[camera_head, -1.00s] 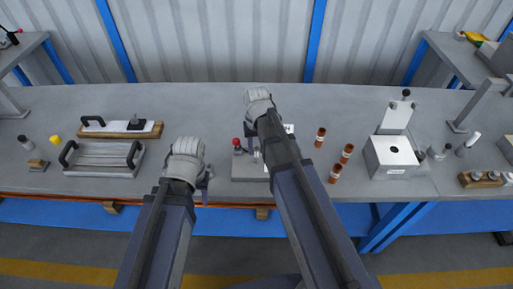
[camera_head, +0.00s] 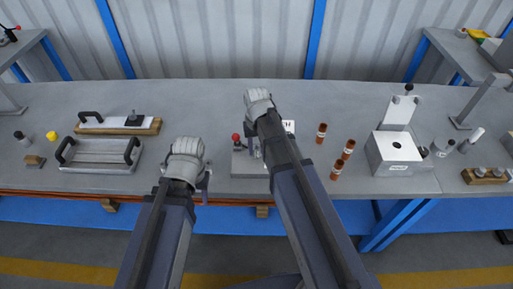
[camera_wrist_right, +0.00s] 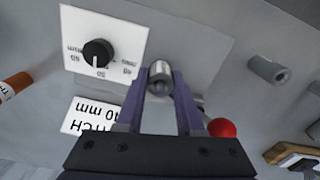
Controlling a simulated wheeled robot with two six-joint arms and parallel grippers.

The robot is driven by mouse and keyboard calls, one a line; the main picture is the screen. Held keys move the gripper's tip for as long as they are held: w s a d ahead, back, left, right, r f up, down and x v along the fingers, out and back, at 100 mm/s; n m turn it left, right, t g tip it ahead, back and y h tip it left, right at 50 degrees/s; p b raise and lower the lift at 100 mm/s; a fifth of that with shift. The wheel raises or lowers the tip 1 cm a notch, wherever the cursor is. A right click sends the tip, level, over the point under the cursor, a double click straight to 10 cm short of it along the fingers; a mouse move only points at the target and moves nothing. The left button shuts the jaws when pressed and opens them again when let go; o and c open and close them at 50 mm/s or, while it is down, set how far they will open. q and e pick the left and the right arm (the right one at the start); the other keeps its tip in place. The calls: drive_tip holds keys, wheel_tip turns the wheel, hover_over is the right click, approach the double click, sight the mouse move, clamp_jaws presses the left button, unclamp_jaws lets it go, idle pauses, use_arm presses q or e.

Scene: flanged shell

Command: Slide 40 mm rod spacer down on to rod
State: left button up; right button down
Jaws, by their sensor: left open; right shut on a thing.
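My right gripper (camera_wrist_right: 160,100) is shut on a short silver cylinder (camera_wrist_right: 160,74), which looks like the rod spacer, held upright-looking between its two purple fingers in the right wrist view. The rod itself is hidden, so I cannot tell whether the spacer is around it. Below is a grey fixture (camera_head: 246,165) with a red ball knob (camera_head: 236,137), also in the right wrist view (camera_wrist_right: 221,128). In the head view my right arm covers much of the fixture and the held part. My left gripper (camera_head: 206,180) is open and appears empty, left of the fixture.
A white dial plate with a black knob (camera_wrist_right: 97,53) and a "40 mm" label (camera_wrist_right: 88,117) lie near the right gripper. Another grey tube (camera_wrist_right: 268,70) is apart from it.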

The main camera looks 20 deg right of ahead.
drive_tip(key=shift+f+b, duration=0.9)
drive_tip(key=shift+f, duration=0.05)
drive_tip(key=shift+c, duration=2.3)
unclamp_jaws()
drive_tip(key=shift+r, duration=0.15)
wheel_tip(320, 180, up, 8)
drive_tip(key=p, duration=0.8)
drive_tip(key=shift+f, duration=0.2)
